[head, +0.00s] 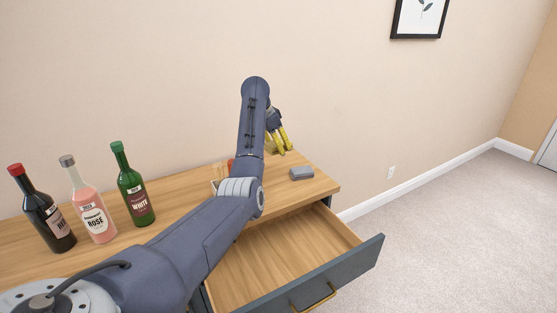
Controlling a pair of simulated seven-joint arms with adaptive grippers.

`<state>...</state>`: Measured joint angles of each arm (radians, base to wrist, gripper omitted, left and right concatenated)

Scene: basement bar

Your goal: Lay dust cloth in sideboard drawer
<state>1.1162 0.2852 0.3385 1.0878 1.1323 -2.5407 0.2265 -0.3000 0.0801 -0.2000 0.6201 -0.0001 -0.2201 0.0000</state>
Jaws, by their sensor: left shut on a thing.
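The sideboard drawer (345,275) is pulled open at the lower right, and the part of its wooden floor that shows is bare. My left gripper (277,133) is above the far part of the sideboard top, near the wall, pointing down. It is shut on a yellow thing that looks like the dust cloth (283,141), partly hidden by the gripper and the arm. The yellow cloth hangs at or just above the top; I cannot tell whether it touches. My right gripper is not in view.
A red-capped bottle (45,212), a rosé bottle (90,205) and a green bottle (134,190) stand at the left on the sideboard top (180,190). A small grey block (301,173) lies near its right end. Small items (218,172) are partly hidden behind my arm.

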